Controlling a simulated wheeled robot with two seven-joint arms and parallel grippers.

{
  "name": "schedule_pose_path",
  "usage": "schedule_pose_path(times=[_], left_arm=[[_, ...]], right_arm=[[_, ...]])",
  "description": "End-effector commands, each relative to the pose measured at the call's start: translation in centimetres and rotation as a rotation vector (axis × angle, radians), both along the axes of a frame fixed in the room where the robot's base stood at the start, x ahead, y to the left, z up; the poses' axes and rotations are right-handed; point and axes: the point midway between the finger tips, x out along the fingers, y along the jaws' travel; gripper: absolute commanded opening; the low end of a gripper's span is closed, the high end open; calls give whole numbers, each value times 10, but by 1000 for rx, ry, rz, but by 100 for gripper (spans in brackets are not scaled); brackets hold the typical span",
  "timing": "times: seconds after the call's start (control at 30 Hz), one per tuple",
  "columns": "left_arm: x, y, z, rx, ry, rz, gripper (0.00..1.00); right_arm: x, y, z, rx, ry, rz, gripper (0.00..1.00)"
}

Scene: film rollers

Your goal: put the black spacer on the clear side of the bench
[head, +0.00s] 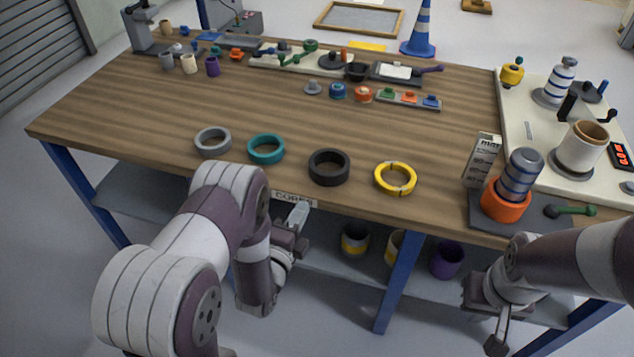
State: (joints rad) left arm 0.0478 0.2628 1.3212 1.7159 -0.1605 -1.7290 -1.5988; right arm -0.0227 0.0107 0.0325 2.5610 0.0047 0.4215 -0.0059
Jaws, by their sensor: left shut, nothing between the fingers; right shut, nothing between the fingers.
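The black spacer (329,181) is a thick ring lying flat near the front edge of the wooden bench (140,126). It is in a row between a teal ring (266,163) and a yellow ring (410,190), apart from both. My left gripper (298,215) is shut and empty, in front of the bench's front edge, a little below and left of the black spacer. My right gripper (484,325) is shut and empty, low in front of the bench at the right. The left part of the bench top is bare.
A grey ring (213,155) lies left of the teal one. An orange-based roller stack (506,204) and a small box (483,160) stand at the right. Cups and small parts line the back. A shelf below holds several rolls, including a purple one (447,260).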

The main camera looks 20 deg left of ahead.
Motion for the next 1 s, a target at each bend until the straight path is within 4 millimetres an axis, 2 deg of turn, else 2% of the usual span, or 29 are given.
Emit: schedule_pose_path(times=[0.2, 0.43, 0.6, 1.0], left_arm=[[48, -6, 0, -1, -2, -1, 0], [85, -9, 0, -3, 0, 1, 0], [96, -11, 0, -3, 2, 1, 0], [101, -11, -2, -3, 1, 1, 0]], right_arm=[[0, 0, 0, 0, -1, -2, 0], [0, 0, 0, 0, -2, -2, 0], [1, 0, 0, 0, -2, -3, 0], [1, 0, -4, 0, -2, -3, 0]])
